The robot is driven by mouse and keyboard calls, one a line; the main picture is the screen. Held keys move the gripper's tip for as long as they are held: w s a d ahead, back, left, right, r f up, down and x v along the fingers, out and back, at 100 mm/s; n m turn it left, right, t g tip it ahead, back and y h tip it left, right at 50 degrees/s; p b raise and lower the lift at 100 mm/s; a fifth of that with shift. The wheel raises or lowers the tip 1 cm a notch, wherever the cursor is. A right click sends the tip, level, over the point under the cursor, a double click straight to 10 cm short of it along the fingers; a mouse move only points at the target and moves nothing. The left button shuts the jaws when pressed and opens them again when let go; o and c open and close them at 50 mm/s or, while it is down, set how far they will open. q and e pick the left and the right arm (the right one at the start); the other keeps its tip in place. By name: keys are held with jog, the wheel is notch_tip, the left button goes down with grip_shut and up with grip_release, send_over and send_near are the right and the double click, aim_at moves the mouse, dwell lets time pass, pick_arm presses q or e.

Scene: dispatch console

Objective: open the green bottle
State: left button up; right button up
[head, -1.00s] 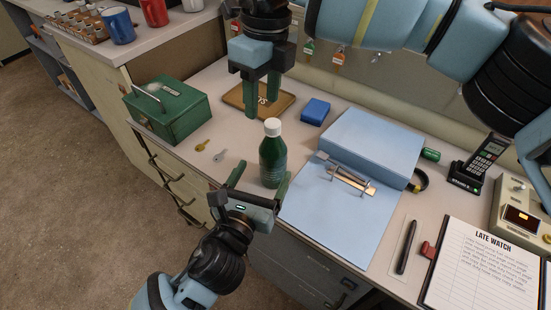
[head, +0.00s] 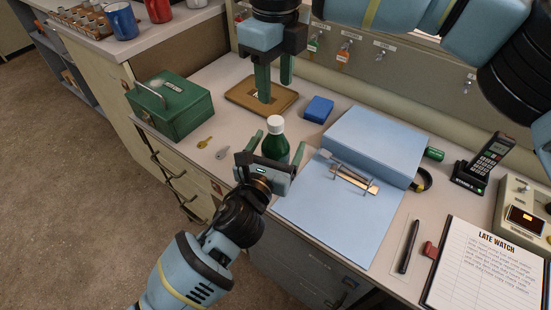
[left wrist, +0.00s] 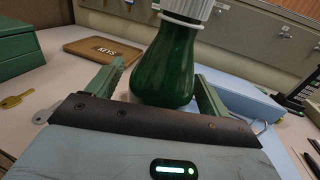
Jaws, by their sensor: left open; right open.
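The green bottle (head: 275,146) stands upright on the desk with its white cap (head: 275,124) on. My left gripper (head: 276,146) is open, with one finger on each side of the bottle's body; whether the fingers touch it I cannot tell. In the left wrist view the bottle (left wrist: 166,65) stands between the two green fingers, and its white cap (left wrist: 188,8) is cut by the top edge. My right gripper (head: 274,85) is open and empty, pointing down above the brown keys tray behind the bottle.
The keys tray (head: 241,93), a blue box (head: 318,109) and a green cash box (head: 170,110) stand around the bottle. Two keys (head: 206,142) lie to its left. A large blue binder (head: 375,143) is close on the right. The desk's front edge is near the bottle.

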pick_arm(q)
jog(key=shift+w+d, duration=0.1)
jog(key=shift+w, duration=0.2)
jog(key=shift+c, duration=0.4)
grip_shut()
pick_arm(e)
jog(key=m, duration=2.3)
jog(key=shift+m, duration=0.4)
jog(key=m, duration=0.3)
jog(key=shift+f, duration=0.1)
